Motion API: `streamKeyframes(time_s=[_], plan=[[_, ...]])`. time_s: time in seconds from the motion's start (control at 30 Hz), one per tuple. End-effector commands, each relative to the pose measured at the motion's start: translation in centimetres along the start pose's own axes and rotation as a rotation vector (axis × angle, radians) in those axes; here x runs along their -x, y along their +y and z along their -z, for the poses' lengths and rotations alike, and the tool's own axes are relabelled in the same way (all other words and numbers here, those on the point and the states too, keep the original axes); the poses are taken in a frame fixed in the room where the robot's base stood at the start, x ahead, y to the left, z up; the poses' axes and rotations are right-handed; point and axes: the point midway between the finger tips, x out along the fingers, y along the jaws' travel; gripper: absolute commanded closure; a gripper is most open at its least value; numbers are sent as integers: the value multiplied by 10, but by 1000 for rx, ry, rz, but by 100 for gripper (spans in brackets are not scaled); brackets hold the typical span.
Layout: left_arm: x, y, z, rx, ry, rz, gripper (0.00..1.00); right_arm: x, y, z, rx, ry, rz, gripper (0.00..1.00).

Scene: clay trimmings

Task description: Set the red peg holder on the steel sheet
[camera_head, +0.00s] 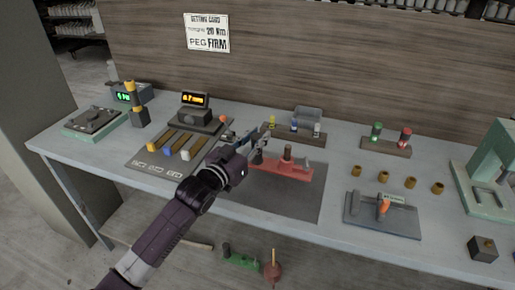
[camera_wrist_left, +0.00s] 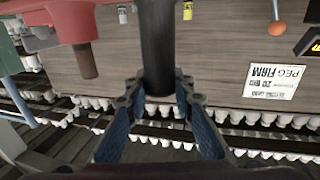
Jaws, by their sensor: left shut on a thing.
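The red peg holder (camera_head: 293,171) is at the middle of the bench, over the dark steel sheet (camera_head: 270,201); whether its base touches the sheet I cannot tell. A brown peg (camera_head: 287,152) stands on it. My left gripper (camera_head: 257,144) is at its left end, shut on its dark post. In the left wrist view, the fingers (camera_wrist_left: 160,95) close around the dark post (camera_wrist_left: 158,45), and the red holder (camera_wrist_left: 65,20) shows at upper left with its brown peg (camera_wrist_left: 86,60). The gripper hides part of the holder's left end. My right gripper is not in view.
Left of the sheet lies a dark mat with several coloured blocks (camera_head: 168,151). A grey tray with an orange peg (camera_head: 383,207) stands to the right. Behind are a rack of small bottles (camera_head: 294,128) and a wooden peg stand (camera_head: 385,147). A green press (camera_head: 490,170) is far right.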

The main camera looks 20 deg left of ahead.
Motion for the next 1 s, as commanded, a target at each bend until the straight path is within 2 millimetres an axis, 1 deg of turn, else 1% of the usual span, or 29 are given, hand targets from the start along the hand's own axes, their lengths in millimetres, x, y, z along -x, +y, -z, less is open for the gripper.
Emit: streamKeyframes(time_s=[0.13, 0.23, 0.33, 0.63, 0.67, 0.7, 0.8, 1.0], plan=[[0, 0, -21, 2, 0, 0, 100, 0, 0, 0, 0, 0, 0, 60], [0, 0, -33, 2, 1, -1, 100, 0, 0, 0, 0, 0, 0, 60], [0, 1, -38, 2, 5, -1, 100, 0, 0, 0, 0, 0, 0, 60], [0, 0, -40, 2, 4, -1, 100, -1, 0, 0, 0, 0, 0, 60], [0, 0, -42, 0, -3, 0, 74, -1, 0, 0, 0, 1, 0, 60], [0, 0, -42, 0, -3, 0, 70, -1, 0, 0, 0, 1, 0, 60], [0, 0, -42, 0, -2, 0, 60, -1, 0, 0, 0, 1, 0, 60], [0, 0, -42, 0, -2, 0, 60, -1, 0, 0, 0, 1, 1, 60]])
